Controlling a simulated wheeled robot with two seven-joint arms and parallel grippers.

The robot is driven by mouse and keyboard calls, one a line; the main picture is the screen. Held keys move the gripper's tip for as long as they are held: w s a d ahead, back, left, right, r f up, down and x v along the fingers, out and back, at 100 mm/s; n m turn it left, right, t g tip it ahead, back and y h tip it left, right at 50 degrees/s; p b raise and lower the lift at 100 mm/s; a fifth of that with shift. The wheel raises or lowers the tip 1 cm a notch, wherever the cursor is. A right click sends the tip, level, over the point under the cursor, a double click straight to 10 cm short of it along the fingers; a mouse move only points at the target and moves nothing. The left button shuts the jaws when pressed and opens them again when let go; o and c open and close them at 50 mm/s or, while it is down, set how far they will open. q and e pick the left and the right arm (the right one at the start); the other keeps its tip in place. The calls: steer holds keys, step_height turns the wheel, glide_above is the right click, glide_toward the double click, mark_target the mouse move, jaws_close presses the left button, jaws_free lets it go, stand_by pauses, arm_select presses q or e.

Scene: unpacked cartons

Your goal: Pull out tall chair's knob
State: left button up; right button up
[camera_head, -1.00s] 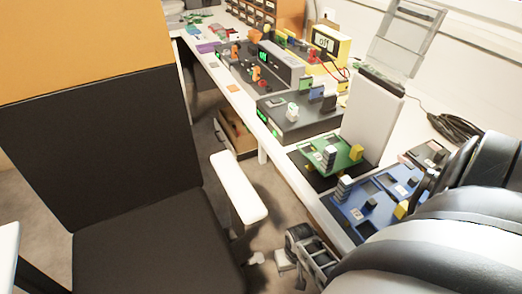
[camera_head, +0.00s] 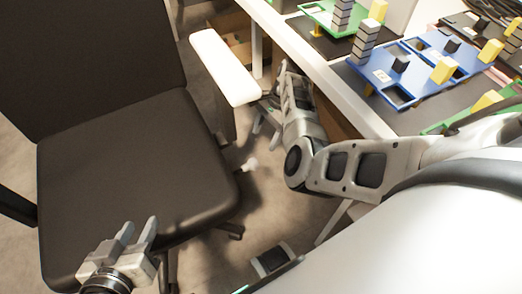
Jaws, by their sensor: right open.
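The black chair (camera_head: 135,160) fills the left side, with its seat facing me and a white armrest (camera_head: 224,66) on its right. A small pale knob (camera_head: 249,165) sticks out at the right of the seat, below the armrest. My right gripper (camera_head: 265,113) is open beside the lower end of the armrest, above and slightly right of the knob, apart from it in the picture. My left gripper (camera_head: 138,230) is at the lower left, in front of the seat's front edge, with its fingers apart and nothing visible between them.
A white-edged table (camera_head: 325,75) stands to the right. It carries a green board (camera_head: 318,12) and a blue board (camera_head: 425,88) with small blocks. The table edge is close to my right arm. Some floor shows between chair and table.

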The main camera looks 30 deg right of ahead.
mark_target(250, 166)
steer(key=b+x, duration=0.4)
steer(key=x, duration=0.6)
steer(key=shift+f, duration=0.3)
arm_select(q)
steer(key=r+t, duration=0.1)
steer(key=d+r+t+h, duration=0.1)
steer(key=r, duration=0.1)
steer(key=shift+d, duration=0.15)
